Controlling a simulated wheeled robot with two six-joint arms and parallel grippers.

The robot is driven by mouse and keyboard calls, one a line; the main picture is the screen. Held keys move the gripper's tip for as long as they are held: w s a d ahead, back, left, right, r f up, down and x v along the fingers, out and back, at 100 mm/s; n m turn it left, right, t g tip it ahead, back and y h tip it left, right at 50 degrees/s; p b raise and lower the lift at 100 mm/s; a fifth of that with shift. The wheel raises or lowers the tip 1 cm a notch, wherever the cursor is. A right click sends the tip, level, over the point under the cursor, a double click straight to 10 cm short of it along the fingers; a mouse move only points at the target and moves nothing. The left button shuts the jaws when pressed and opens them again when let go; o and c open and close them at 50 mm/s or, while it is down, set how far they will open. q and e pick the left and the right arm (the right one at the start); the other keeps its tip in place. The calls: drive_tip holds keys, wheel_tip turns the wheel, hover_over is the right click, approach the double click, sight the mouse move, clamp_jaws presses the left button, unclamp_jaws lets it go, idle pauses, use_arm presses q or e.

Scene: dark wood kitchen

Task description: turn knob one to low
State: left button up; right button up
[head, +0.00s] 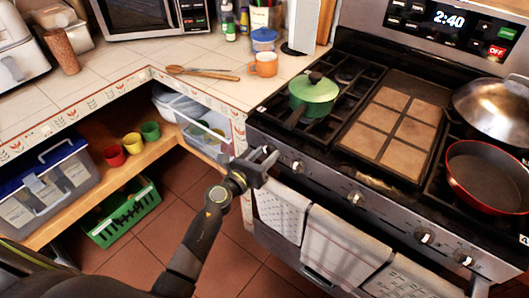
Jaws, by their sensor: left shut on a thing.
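The stove (330,188) stands at the right with a row of silver knobs along its front panel. My left gripper (268,155) is at the left end of this panel, closed around the leftmost knob, knob one. The gripper's fingers hide that knob, so I cannot see which way it points. The second knob (297,166) is uncovered just to the right of the gripper. My right gripper is not in view.
Further knobs (355,197) continue to the right. Towels (340,240) hang below the panel. A green pot (315,95) and a red pan (485,175) sit on the cooktop. Open floor (230,255) lies below.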

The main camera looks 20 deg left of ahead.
use_arm(q)
drive_tip(key=n+p, duration=0.3)
drive_tip(key=n, duration=0.4)
drive_tip(key=shift+p, duration=0.3)
drive_tip(key=n+p, duration=0.3)
drive_tip(key=n, duration=0.3)
drive_tip(key=shift+n, duration=0.4)
drive_tip(key=n+p, duration=0.3)
drive_tip(key=n, duration=0.2)
drive_tip(key=n+p, duration=0.1)
drive_tip(key=n, duration=0.3)
drive_tip(key=shift+f+p, duration=0.1)
drive_tip(key=shift+p, duration=0.2)
drive_tip(key=shift+n, duration=0.4)
drive_tip(key=o, duration=1)
drive_tip(key=shift+c, duration=0.2)
